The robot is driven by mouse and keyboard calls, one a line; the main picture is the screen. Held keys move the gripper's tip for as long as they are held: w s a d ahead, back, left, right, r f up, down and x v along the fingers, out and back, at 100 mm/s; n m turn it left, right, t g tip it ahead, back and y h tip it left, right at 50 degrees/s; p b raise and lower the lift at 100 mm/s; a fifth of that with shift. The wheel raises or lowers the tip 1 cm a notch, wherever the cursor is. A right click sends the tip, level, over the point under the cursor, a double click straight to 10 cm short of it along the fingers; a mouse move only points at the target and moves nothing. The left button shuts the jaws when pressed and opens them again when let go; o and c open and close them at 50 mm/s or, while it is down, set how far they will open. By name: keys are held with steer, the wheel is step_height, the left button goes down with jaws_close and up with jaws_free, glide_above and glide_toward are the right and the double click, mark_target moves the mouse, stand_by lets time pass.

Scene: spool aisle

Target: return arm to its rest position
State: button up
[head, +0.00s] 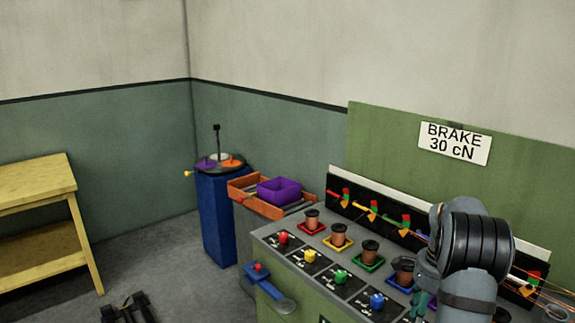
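My arm rises at the lower right, a grey arm (468,290) with a black ribbed joint (476,242). It stands in front of the right part of the green bench and hides some of it.
The bench (285,250) carries several copper spools (339,236) and coloured knobs (310,256). A blue bracket (262,282) juts from its front. An orange tray (240,187), a purple bin (279,191) and a blue pedestal (216,220) stand behind. A yellow table (38,180) stands left.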

step_height(320, 180, up, 10)
step_height(320, 180, down, 12)
steer(key=shift+s+r, duration=0.1)
steer(key=shift+r, duration=0.05)
steer(key=shift+n+p, duration=0.85)
steer(key=shift+n, duration=0.35)
steer(key=n+p, duration=0.1)
steer(key=n, duration=0.1)
steer(key=shift+n, duration=0.4)
steer(key=n+p, duration=0.2)
steer(key=n, duration=0.2)
steer(key=shift+p, duration=0.35)
steer(key=n+p, duration=0.4)
steer(key=n, duration=0.3)
steer(key=shift+n, duration=0.3)
steer(key=n+p, duration=0.2)
steer(key=n, duration=0.2)
steer(key=shift+p, duration=0.3)
steer(key=shift+f+n+p, duration=0.2)
steer(key=shift+n+p, duration=0.6)
steer(key=shift+n, duration=0.9)
